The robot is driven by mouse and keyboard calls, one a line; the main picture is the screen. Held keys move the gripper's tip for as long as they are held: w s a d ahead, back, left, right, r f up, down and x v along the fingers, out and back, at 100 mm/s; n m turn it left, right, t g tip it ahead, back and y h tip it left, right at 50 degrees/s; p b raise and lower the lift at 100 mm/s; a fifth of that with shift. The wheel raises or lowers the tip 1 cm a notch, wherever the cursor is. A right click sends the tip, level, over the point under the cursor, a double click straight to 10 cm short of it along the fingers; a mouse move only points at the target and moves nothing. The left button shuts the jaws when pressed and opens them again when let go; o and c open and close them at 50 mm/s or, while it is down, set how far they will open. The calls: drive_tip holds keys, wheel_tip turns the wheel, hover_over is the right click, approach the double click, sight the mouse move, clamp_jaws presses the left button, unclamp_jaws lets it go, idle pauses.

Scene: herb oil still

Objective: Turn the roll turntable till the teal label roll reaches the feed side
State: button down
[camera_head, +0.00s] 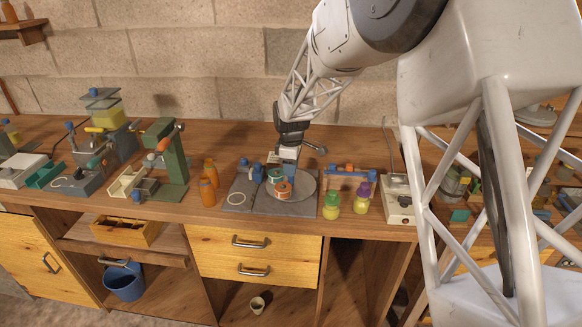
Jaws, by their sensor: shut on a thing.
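The roll turntable (305,188) is a grey round disc on a dark grey base on the bench, centre of view. The teal label roll (275,174) stands on its left part, with a white top. An orange label roll (283,189) stands just in front of it, nearer the bench's front edge. My gripper (289,164) reaches down from behind, over the back of the disc beside the rolls. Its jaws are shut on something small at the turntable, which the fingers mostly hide. I cannot make out which side is the feed side.
A blue part (257,172) stands left of the disc. A pale ring (236,198) lies on the mat. Yellow-green and purple-capped bottles (332,205) and a white box (398,202) stand to the right. My arm covers the far right.

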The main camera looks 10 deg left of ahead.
drive_tip(key=shift+n, duration=2.1)
drive_tip(key=c, duration=0.8)
unclamp_jaws()
drive_tip(key=shift+r, duration=3.9)
